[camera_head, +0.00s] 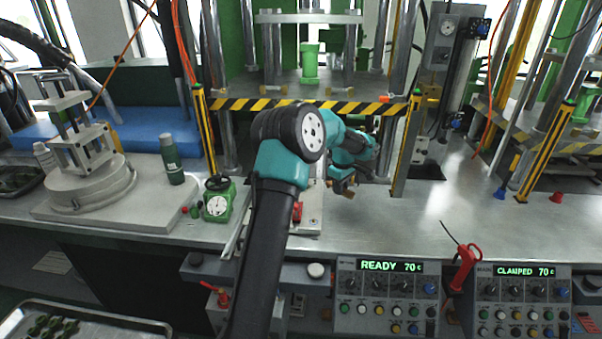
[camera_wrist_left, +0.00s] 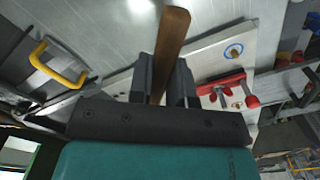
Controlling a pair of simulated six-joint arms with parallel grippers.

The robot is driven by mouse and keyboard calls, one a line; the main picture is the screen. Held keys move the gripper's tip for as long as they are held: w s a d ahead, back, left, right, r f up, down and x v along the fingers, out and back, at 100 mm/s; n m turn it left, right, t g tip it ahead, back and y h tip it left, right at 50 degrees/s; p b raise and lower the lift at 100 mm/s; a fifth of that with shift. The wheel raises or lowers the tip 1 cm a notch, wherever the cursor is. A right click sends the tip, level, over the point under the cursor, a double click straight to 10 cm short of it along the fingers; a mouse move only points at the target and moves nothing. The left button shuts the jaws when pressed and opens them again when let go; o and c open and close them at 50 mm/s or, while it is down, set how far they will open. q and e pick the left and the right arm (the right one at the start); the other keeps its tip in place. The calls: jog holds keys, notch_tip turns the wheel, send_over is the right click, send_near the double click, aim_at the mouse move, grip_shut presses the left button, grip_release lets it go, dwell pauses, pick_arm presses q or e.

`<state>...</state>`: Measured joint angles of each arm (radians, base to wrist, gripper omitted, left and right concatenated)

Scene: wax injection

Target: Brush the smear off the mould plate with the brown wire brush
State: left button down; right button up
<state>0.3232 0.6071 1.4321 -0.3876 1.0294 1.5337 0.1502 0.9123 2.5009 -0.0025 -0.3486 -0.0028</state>
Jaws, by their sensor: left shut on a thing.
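My left gripper (camera_head: 345,183) is over the bench in front of the centre press. In the left wrist view its two dark fingers (camera_wrist_left: 162,82) are shut on the brown handle of the wire brush (camera_wrist_left: 172,42). Small brown parts show at the gripper in the head view, but the bristles cannot be made out. The pale mould plate (camera_wrist_left: 210,62) lies below and beside the brush, with a blue-ringed hole and a red clamp. In the head view the plate (camera_head: 310,218) is partly hidden behind my left arm. I cannot make out the smear. My right gripper is not in view.
The centre press (camera_head: 310,104) has a black-and-yellow edge above the plate. A green dial gauge (camera_head: 217,202) and a green bottle (camera_head: 171,158) stand left. The bench to the right (camera_head: 450,215) is mostly clear.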

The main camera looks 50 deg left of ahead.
pick_arm(q)
jog(key=s+a+n, duration=0.2)
jog(key=a+n, duration=0.2)
jog(key=a, duration=0.3)
jog(key=s+a+r+n, duration=0.1)
jog(key=s+a+n, duration=0.2)
jog(key=a+n, duration=0.2)
jog(key=a, duration=0.2)
jog(key=shift+s+a+r, duration=0.3)
jog(key=shift+f, duration=0.1)
jog(key=shift+f, duration=2.95)
jog(key=shift+f, duration=0.95)
jog(key=shift+w+a+r, duration=0.1)
jog(key=shift+w+a, duration=1.15)
jog(key=shift+w, duration=0.1)
jog(key=shift+a, duration=0.1)
